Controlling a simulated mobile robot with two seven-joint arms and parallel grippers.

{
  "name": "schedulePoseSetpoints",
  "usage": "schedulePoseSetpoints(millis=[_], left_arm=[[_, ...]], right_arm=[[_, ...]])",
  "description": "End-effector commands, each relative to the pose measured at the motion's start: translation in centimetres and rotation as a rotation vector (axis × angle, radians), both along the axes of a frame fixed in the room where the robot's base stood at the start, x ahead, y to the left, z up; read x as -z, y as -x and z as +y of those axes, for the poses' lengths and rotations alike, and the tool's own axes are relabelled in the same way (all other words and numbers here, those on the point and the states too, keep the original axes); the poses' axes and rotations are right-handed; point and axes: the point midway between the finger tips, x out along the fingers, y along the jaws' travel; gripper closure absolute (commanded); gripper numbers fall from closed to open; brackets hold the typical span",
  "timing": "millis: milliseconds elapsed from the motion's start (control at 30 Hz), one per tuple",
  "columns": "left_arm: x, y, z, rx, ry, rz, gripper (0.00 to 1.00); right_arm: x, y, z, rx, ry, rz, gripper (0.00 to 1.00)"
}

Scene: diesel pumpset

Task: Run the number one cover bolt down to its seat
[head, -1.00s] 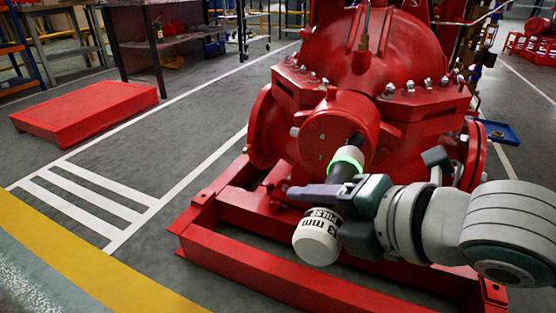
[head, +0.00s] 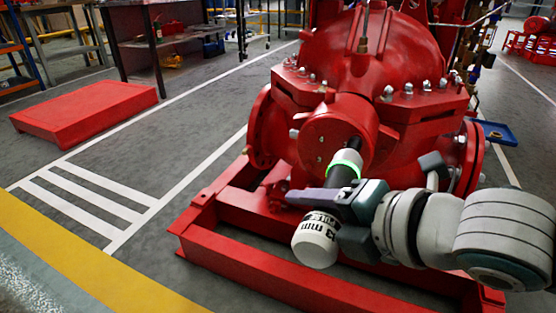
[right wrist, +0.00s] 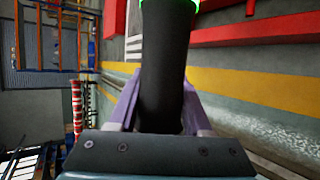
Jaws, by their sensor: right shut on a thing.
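My right gripper (head: 335,212) is shut around the black middle of a driver tool (head: 317,240). The tool has a white end cap with "13 mm" lettering and a white collar with a lit green ring. Its black nose points up at the round red cover (head: 338,128) on the pump's front. Bolt heads show on the cover's face; I cannot tell which is number one. The nose hides the spot it faces, so contact is unclear. In the right wrist view the tool's black body (right wrist: 163,65) stands between the purple fingers. My left gripper is not in view.
The red pump casing (head: 375,50) with several flange bolts rises behind the cover. A red base frame (head: 270,270) runs below the tool. A low red platform (head: 85,112) lies at left on open marked floor. A blue tray (head: 495,132) lies at right.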

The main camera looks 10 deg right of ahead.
Motion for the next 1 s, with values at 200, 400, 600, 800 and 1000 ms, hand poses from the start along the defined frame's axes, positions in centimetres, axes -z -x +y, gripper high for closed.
schedulePoseSetpoints(millis=[200,400,600,800,1000], left_arm=[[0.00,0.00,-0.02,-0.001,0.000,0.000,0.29],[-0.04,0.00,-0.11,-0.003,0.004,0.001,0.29],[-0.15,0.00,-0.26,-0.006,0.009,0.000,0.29],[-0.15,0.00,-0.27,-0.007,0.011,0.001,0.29],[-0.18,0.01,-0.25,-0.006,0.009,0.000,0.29]], right_arm=[[-0.19,-0.10,0.06,-0.002,-0.002,-0.006,1.00],[-0.22,-0.24,-0.04,-0.001,-0.001,-0.007,1.00],[-0.21,-0.61,-0.29,-0.002,0.000,-0.006,1.00],[-0.18,-0.74,-0.39,-0.002,0.000,-0.006,1.00],[-0.20,-0.72,-0.38,-0.002,0.000,-0.006,1.00]])
